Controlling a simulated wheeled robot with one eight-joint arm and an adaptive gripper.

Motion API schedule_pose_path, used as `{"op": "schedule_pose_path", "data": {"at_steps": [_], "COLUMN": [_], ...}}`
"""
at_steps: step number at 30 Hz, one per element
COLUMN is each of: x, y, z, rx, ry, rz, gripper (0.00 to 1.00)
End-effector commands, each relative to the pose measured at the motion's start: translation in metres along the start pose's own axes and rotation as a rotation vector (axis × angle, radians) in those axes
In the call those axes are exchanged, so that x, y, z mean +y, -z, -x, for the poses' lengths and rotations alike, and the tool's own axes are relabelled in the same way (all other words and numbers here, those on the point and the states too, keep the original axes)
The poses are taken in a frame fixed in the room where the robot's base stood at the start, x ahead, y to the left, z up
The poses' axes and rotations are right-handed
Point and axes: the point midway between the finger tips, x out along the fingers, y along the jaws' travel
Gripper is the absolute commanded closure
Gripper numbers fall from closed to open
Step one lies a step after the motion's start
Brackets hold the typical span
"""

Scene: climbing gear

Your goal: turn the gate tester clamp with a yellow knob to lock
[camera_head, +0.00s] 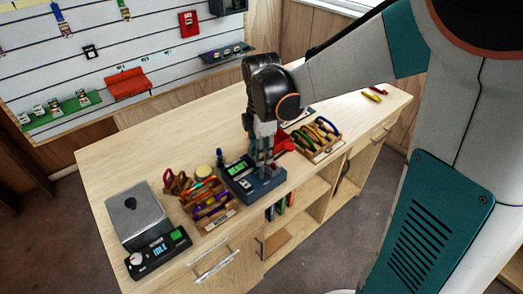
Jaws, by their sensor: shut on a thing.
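The gate tester (242,187) is a dark blue-grey box with a lit green display, standing near the front edge of the wooden counter. My gripper (265,170) points down onto the right part of its top. The fingers are shut on the clamp there. The yellow knob cannot be made out, as the fingers cover that spot and the view is small. The clamp's turn angle cannot be told.
A wooden tray (213,223) of colourful gear stands left of the tester, and another organizer (316,157) with carabiners stands right. A grey box device (136,217) with an "IDLE" display sits at the far left. The counter (135,150) behind is mostly clear.

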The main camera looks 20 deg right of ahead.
Motion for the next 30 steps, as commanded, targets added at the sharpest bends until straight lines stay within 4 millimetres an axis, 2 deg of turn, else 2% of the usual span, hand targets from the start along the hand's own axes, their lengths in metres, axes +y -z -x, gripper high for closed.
{"op": "schedule_pose_path", "data": {"at_steps": [13, 30], "x": [0.0, 0.0], "y": [-0.0002, -0.0002], "z": [-0.0001, -0.0001], "rx": [0.0, -0.001], "ry": [0.0, 0.0], "rz": [0.294, 0.37], "gripper": [1.0, 1.0]}}
